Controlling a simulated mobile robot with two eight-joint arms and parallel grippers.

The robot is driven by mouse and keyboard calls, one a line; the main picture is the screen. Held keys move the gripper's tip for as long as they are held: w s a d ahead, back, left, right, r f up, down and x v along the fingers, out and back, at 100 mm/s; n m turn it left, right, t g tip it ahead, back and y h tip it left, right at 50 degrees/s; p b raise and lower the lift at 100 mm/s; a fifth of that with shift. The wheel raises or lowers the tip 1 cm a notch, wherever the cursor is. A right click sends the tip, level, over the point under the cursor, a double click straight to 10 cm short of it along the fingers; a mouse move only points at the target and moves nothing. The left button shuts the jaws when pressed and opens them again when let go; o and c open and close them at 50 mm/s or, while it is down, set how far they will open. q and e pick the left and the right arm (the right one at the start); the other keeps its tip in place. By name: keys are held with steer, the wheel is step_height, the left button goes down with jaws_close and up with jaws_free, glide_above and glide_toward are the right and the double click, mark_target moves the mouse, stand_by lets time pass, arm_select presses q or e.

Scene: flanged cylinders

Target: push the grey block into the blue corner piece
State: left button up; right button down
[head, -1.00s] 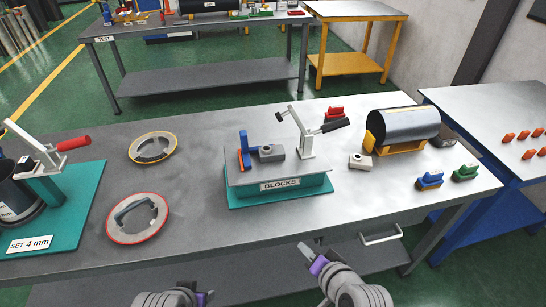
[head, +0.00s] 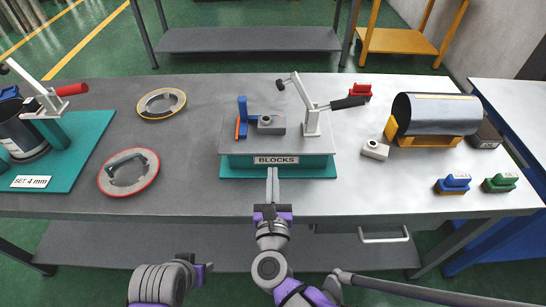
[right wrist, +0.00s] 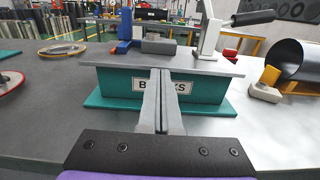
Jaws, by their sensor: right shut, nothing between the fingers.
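The grey block (head: 271,124) lies on the grey top of the BLOCKS stand (head: 230,148), just right of the blue corner piece (head: 242,109). Whether a small gap parts them I cannot tell. In the right wrist view the block (right wrist: 158,46) is straight ahead, with the blue corner piece (right wrist: 124,32) to its left. My right gripper (head: 272,172) is shut and empty, pointing at the front of the stand; its fingers (right wrist: 155,90) overlap the BLOCKS label in the wrist view. My left gripper (head: 205,272) is low at the table's front, seen side-on, its jaws unclear.
A toggle clamp (head: 312,115) with a black handle stands right of the block. An orange strip (head: 237,129) borders the corner piece. A small grey block (head: 375,149), a large cylinder (head: 437,114) and ring gauges (head: 129,172) lie around. Bare table separates the stand from the rings.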

mark_target(273, 130)
steer(key=w, duration=1.3)
steer(key=shift+p, duration=0.35)
arm_select(q)
steer(key=shift+w+r, duration=0.1)
steer(key=shift+r, duration=0.3)
arm_select(e)
steer(key=shift+w, duration=0.1)
steer(key=shift+w, duration=0.3)
steer(key=shift+w+r, duration=0.15)
steer(key=shift+r, duration=0.05)
steer(key=shift+s+r, duration=0.1)
steer(key=shift+s, duration=0.1)
arm_select(q)
steer(key=shift+s, duration=0.4)
arm_select(e)
steer(key=shift+w, duration=0.15)
